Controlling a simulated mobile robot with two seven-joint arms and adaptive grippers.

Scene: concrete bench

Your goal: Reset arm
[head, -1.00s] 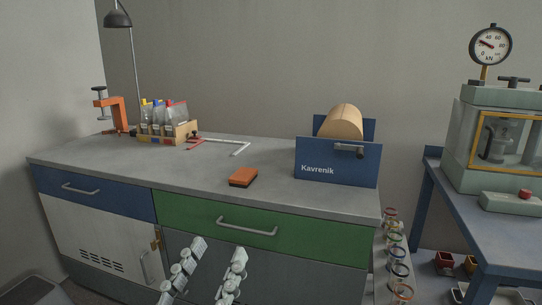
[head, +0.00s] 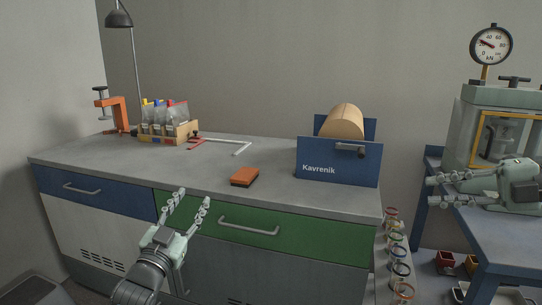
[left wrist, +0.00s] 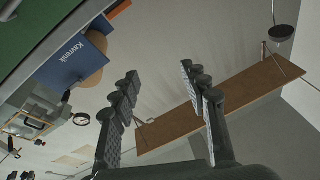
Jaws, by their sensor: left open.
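My left gripper (head: 193,198) is open and empty, in front of the bench's green drawer, its fingers pointing up. In the left wrist view its two dark fingers (left wrist: 159,70) stand apart with nothing between them. My right gripper (head: 433,191) is at the right, in front of the blue table and the press. Its fingers point left and are spread apart, with nothing held between them.
The grey bench top (head: 120,160) holds an orange clamp (head: 118,113), a bottle rack (head: 185,130), an orange-brown block (head: 244,176) and a blue Kavrenik stand (head: 335,172). The blue table (head: 500,240) carries a press with a gauge (head: 491,45). Colored rings (head: 400,268) hang at the bench's right end.

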